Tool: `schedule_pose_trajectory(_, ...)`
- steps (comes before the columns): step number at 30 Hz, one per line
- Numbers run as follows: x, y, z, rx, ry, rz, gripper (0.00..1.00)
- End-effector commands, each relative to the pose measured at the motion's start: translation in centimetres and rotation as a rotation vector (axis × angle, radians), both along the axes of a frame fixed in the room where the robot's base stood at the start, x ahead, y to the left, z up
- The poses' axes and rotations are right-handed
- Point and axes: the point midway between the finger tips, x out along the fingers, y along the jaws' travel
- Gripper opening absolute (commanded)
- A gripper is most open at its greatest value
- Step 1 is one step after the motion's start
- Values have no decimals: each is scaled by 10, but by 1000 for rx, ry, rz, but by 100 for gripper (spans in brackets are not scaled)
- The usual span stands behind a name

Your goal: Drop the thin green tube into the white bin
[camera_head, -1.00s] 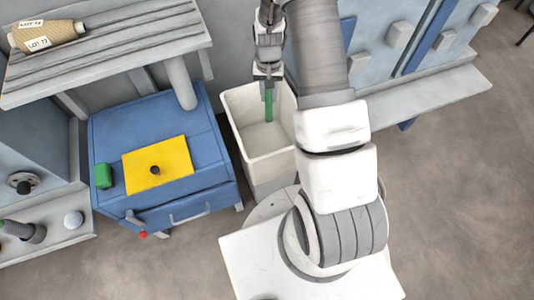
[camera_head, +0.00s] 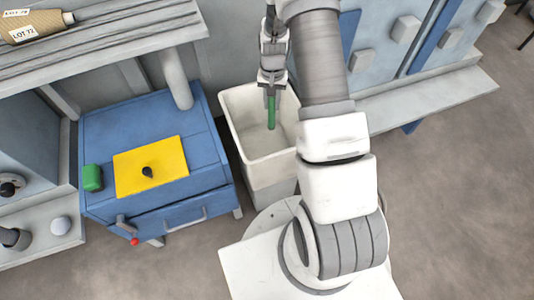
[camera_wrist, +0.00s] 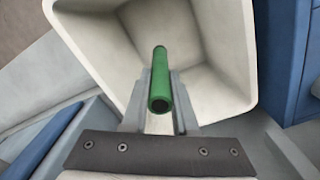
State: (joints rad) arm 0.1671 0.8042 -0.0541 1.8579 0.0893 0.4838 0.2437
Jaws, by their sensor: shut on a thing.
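The thin green tube (camera_head: 271,112) hangs roughly upright from my gripper (camera_head: 271,90) in the head view. My gripper is shut on its upper part. The white bin (camera_head: 257,165) stands open below, and the tube shows against its inside. In the wrist view the tube (camera_wrist: 161,85) sits between my fingers (camera_wrist: 160,100), seen nearly end-on. The bin's open mouth and inner walls (camera_wrist: 215,80) lie beyond it. I cannot tell exactly how far the tube's lower end is above the bin floor.
A blue cabinet (camera_head: 205,165) stands left of the bin, with a yellow plate (camera_head: 130,165) and a green block (camera_head: 92,178) on top. A grey bench (camera_head: 430,105) is to the right.

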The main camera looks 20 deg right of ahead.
Motion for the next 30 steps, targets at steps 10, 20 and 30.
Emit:
schedule_pose_trajectory(10, 0, 0, 1, 0, 0, 0, 56)
schedule_pose_trajectory(20, 0, 0, 1, 0, 0, 0, 62)
schedule_pose_trajectory(30, 1, 0, 56, 0, -4, 1, 62)
